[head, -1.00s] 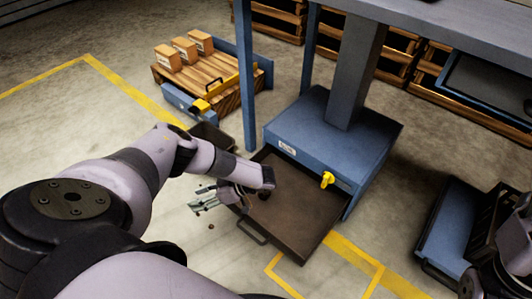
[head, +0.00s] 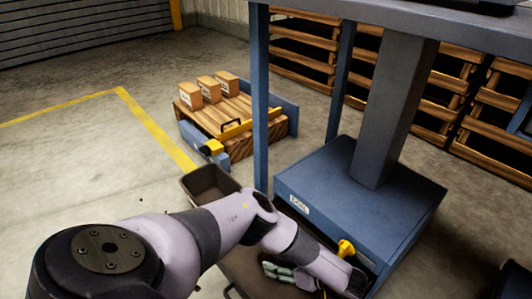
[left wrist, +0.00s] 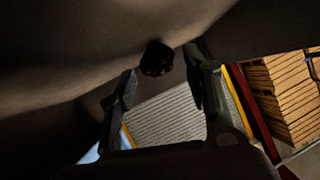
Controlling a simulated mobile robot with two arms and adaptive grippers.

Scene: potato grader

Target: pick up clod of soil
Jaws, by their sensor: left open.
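In the left wrist view a dark, lumpy clod of soil (left wrist: 157,58) lies against a dark brown surface, just past and between the fingertips of my left gripper (left wrist: 163,80). The fingers stand apart, one on each side below the clod, with nothing between them. I cannot tell whether either touches it. The clod is hidden there. My right gripper is not in view.
The blue machine base (head: 350,205) with a yellow knob (head: 345,248) stands close to my left wrist. A small dark bin (head: 207,183) is beside the tray. A pallet (head: 235,112) with boxes stands behind. Open floor lies to the left.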

